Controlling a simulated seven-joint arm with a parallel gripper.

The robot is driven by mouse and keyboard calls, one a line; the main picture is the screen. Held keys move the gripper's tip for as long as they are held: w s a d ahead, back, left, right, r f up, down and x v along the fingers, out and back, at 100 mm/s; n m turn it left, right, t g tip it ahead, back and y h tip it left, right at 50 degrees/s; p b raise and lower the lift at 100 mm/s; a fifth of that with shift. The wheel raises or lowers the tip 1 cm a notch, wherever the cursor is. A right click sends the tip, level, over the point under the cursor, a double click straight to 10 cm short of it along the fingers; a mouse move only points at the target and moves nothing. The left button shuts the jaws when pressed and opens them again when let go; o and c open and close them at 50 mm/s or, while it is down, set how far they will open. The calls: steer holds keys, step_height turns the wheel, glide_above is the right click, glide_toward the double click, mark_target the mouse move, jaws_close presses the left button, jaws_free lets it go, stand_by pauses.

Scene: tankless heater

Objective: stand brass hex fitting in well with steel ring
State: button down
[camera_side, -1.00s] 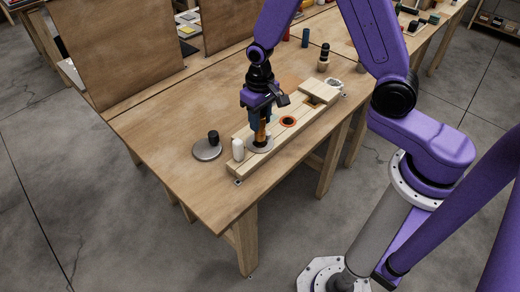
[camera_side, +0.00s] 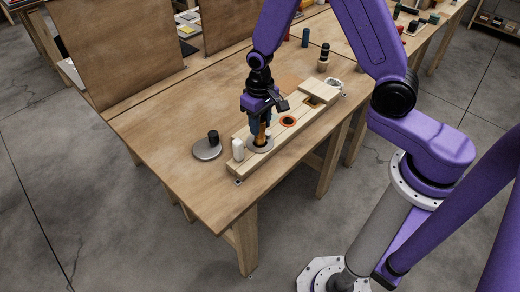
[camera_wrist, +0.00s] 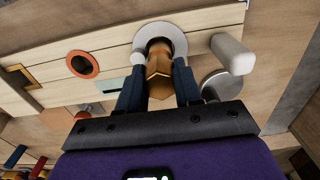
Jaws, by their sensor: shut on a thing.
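The brass hex fitting (camera_wrist: 159,68) is between the fingers of my gripper (camera_wrist: 158,88), which is shut on it. In the side view the fitting (camera_side: 260,132) is upright below my gripper (camera_side: 259,120), over the near end of the wooden block. Its lower end is at the steel ring (camera_wrist: 178,40), which also shows in the side view (camera_side: 268,147). The fitting's end appears inside the ring's opening, but how deep it sits in the well is hidden.
A white cylinder (camera_side: 238,149) stands on the block close to the steel ring. A round grey disc with a black knob (camera_side: 207,150) lies on the table to the left. An orange-ringed well (camera_side: 288,121) is farther along the block. The table's left part is clear.

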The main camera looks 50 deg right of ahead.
steer(key=shift+f, duration=1.7)
stand_by(1.6)
steer(key=c, duration=0.7)
jaws_free()
steer(key=shift+r, duration=0.15)
step_height(320, 180, up, 17)
steer(key=shift+r, duration=0.1)
steer(key=shift+s, duration=0.1)
